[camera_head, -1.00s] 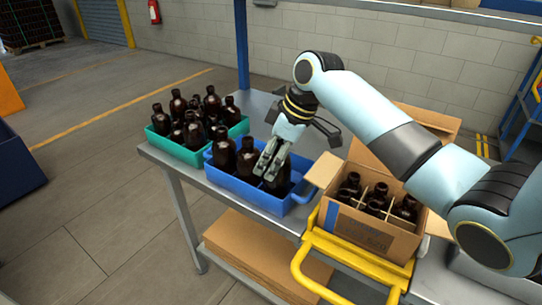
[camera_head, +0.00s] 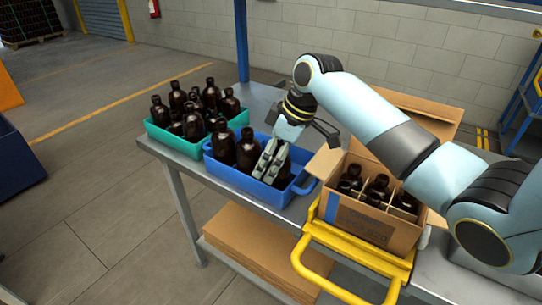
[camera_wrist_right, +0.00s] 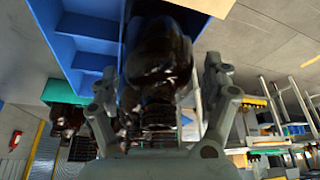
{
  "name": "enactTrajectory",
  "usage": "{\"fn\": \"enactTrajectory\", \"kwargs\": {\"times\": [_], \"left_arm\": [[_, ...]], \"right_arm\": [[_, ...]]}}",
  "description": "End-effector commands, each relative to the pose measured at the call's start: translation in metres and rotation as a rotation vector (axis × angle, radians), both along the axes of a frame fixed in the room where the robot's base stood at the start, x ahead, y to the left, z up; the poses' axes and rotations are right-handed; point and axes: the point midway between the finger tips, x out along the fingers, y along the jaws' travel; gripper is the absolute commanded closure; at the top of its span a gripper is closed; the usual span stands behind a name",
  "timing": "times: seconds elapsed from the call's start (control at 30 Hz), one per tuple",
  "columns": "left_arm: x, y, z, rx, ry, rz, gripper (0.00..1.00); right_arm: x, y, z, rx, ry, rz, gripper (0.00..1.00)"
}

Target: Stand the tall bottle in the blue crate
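The blue crate (camera_head: 240,182) stands on the grey table, with two dark amber bottles (camera_head: 223,143) upright in its left part. A third dark bottle (camera_head: 284,160) is at my right gripper (camera_head: 266,170), upright inside the crate, its base hidden by the front wall. In the right wrist view this bottle (camera_wrist_right: 158,62) lies between the fingers of the right gripper (camera_wrist_right: 160,85), which stand apart with a visible gap at the right side. Empty blue compartments (camera_wrist_right: 88,25) show beside it. My left gripper is not in view.
A green crate (camera_head: 180,142) full of bottles stands left of the blue one. An open cardboard carton (camera_head: 365,222) with dividers and several bottles stands at right, near a yellow handle (camera_head: 335,285). Flat cardboard (camera_head: 255,250) lies on the lower shelf.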

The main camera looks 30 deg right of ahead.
Motion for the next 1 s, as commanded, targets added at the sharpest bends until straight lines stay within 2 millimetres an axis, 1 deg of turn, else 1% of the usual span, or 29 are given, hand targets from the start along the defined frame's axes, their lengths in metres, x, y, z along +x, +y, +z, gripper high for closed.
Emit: {"fn": "enactTrajectory", "kwargs": {"times": [0.27,0.37,0.47,0.7,0.8,0.9,1.0], "left_arm": [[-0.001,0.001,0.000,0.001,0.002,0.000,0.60],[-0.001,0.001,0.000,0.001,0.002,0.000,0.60],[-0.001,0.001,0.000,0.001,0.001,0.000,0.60],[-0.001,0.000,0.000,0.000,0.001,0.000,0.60],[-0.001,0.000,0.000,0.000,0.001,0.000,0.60],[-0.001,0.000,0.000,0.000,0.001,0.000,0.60],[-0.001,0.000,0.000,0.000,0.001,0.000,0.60]], "right_arm": [[0.000,0.000,0.000,-0.001,0.001,0.000,0.15],[-0.002,-0.002,0.006,-0.001,-0.001,0.001,0.15],[-0.006,-0.007,0.020,-0.003,-0.003,0.000,0.15],[-0.021,-0.021,0.071,-0.005,-0.003,0.001,0.15],[-0.027,-0.025,0.088,-0.005,-0.002,0.001,0.15],[-0.031,-0.028,0.101,-0.002,-0.002,0.000,0.15],[-0.034,-0.030,0.108,-0.002,0.000,0.001,0.15]]}}
